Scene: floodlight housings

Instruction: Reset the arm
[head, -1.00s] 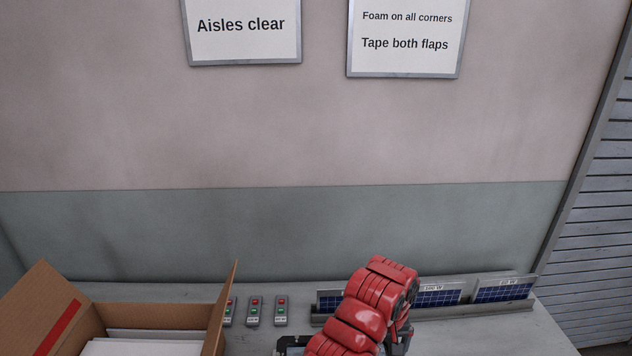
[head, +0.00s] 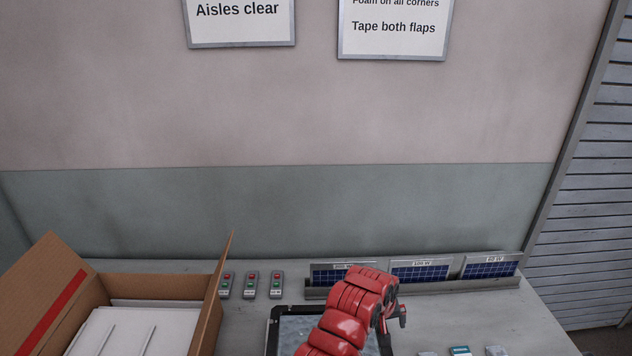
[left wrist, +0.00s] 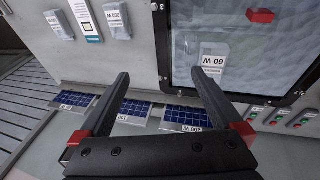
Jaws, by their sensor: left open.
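My left arm, red and segmented, rises from the bottom middle of the head view over a black-framed floodlight housing (head: 284,318). The arm hides part of the housing. In the left wrist view my left gripper (left wrist: 163,77) is open, with nothing between its two dark fingers. The housing's black frame (left wrist: 163,40) and pale glass fill the upper right there, with a label reading 60 W (left wrist: 214,60) by one finger. My right gripper is in neither view.
A rack (head: 420,289) with three solar panels stands at the bench's back. Several button boxes (head: 250,285) sit left of it, beside an open carton (head: 150,285). Small labelled boxes (head: 460,351) lie at front right. A shutter stands right.

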